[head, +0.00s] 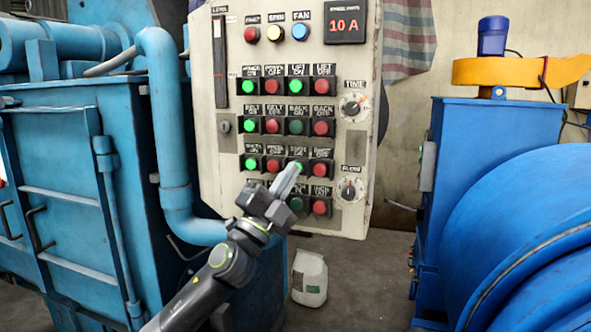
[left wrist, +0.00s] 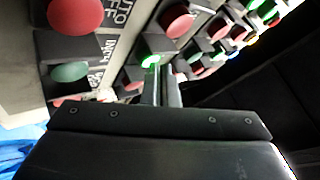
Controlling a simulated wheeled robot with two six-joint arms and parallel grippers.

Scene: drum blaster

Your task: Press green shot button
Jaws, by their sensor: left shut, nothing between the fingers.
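The control panel (head: 220,150) carries rows of green and red buttons with small labels that I cannot read for sure. My left gripper (head: 292,169) is shut and empty, its fingertips at the green button (head: 298,164) third from the left in the third row. The fingers partly cover this button. In the left wrist view the shut fingertips (left wrist: 162,69) are right at the lit green button (left wrist: 150,59); I cannot tell whether it is pressed in. A red button (head: 321,166) sits to its right. My right gripper is out of view.
Red, yellow and blue lamps (head: 275,33) and a display reading 10 A (head: 345,25) are at the panel's top. Two knobs (head: 351,107) are at its right. Blue machinery (head: 75,180) stands left, a blue drum (head: 530,230) right. A white bag (head: 309,278) is on the floor.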

